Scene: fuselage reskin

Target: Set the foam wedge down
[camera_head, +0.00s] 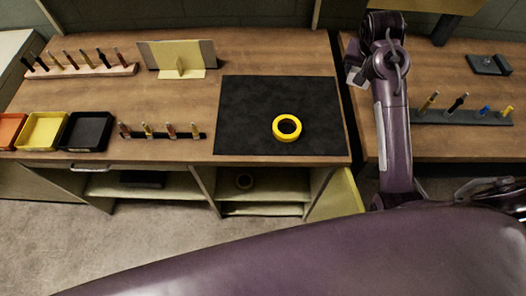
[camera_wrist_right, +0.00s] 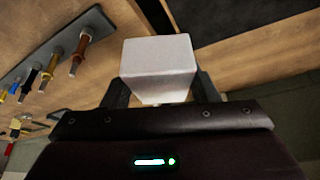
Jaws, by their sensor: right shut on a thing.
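The foam wedge (camera_wrist_right: 158,66) is a pale white block in the right wrist view. My right gripper (camera_wrist_right: 161,92) is shut on it, with one dark finger on each side. In the head view the wedge (camera_head: 354,76) is a small white patch at the end of my purple right arm, near the gap between the two benches. My right gripper (camera_head: 360,68) is mostly hidden there by its own wrist. I cannot tell whether the wedge touches the wood. My left gripper is not in view.
A black mat (camera_head: 245,117) with a yellow tape roll (camera_head: 287,128) lies on the left bench. A yellow stand (camera_head: 178,57), tool racks (camera_head: 80,71) and trays (camera_head: 42,131) stand further left. The right bench has a tool rack (camera_head: 460,117) and a dark block (camera_head: 488,65). Bare wood lies between these.

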